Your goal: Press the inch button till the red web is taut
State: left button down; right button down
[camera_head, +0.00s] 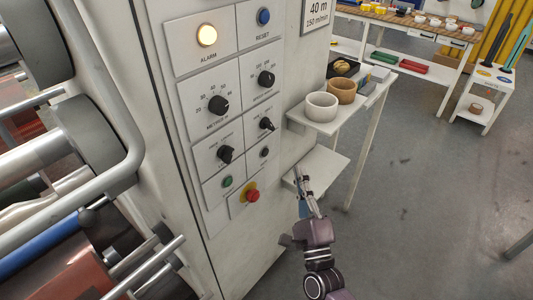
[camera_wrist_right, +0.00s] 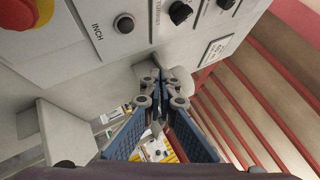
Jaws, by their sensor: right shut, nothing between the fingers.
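The inch button is a small dark round button (camera_head: 264,152) low on the pale control panel. In the right wrist view, the button (camera_wrist_right: 124,23) sits beside the printed word INCH. My right gripper (camera_head: 301,174) is shut and empty, pointing up, to the right of the panel and apart from the button. Its closed fingers (camera_wrist_right: 160,80) fill the middle of the wrist view, below the button. The reddish web (camera_head: 62,272) shows at the lower left among the rollers; I cannot tell how tight it is. My left gripper is not in view.
A red stop button (camera_head: 252,195) on yellow and a green button (camera_head: 227,181) sit near the inch button. The alarm lamp (camera_head: 207,35) glows. A shelf with a white cup (camera_head: 321,107) and a tan cup (camera_head: 342,91) juts out right. Grey floor (camera_head: 430,200) is open beyond.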

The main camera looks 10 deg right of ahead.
aim_at(266, 153)
jog(key=w+a+b, duration=0.2)
jog(key=w+a, duration=0.2)
jog(key=w, duration=0.2)
jog(key=shift+a, duration=0.4)
jog(key=shift+w, duration=0.1)
dwell(1.1)
jog(key=shift+w+a, duration=0.2)
jog(key=shift+w, duration=0.05)
jog(key=shift+w+a+f+b, duration=0.15)
jog(key=shift+w+b, duration=0.2)
jog(key=shift+b, duration=0.25)
dwell(0.7)
jog(key=shift+s, duration=0.1)
dwell(0.5)
jog(key=shift+s+d+f, duration=0.1)
jog(key=shift+s+d, duration=0.15)
jog(key=shift+s, duration=0.3)
